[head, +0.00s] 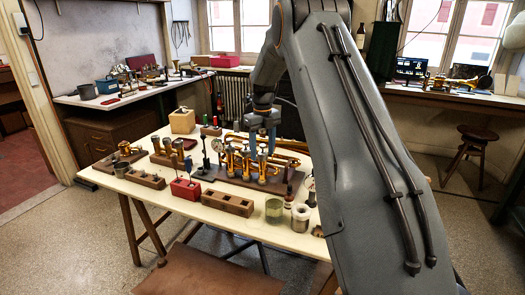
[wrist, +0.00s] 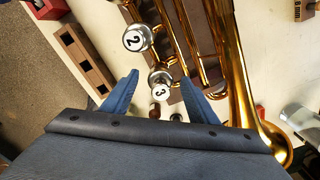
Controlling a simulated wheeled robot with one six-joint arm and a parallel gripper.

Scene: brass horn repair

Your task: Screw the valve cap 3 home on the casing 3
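The brass horn lies on the table with its upright valve casings (head: 246,162) in a row. A silver round top marked 3 (wrist: 161,84), which looks like valve cap 3, shows in the wrist view between my fingers. Casing 3 (head: 262,166) is the rightmost upright in the head view; the cap hides most of it in the wrist view. My gripper (wrist: 160,78) is open, its two blue fingers apart on either side of the cap, with gaps showing. In the head view my gripper (head: 268,140) is just above casing 3. I cannot tell how the cap's threads sit.
A silver top marked 2 (wrist: 137,38) stands close beside the left finger. The horn's brass tubing and bell (wrist: 272,140) run along the right. A wooden block with square pockets (head: 228,202), a red box (head: 186,188) and a glass jar (head: 274,209) stand at the front.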

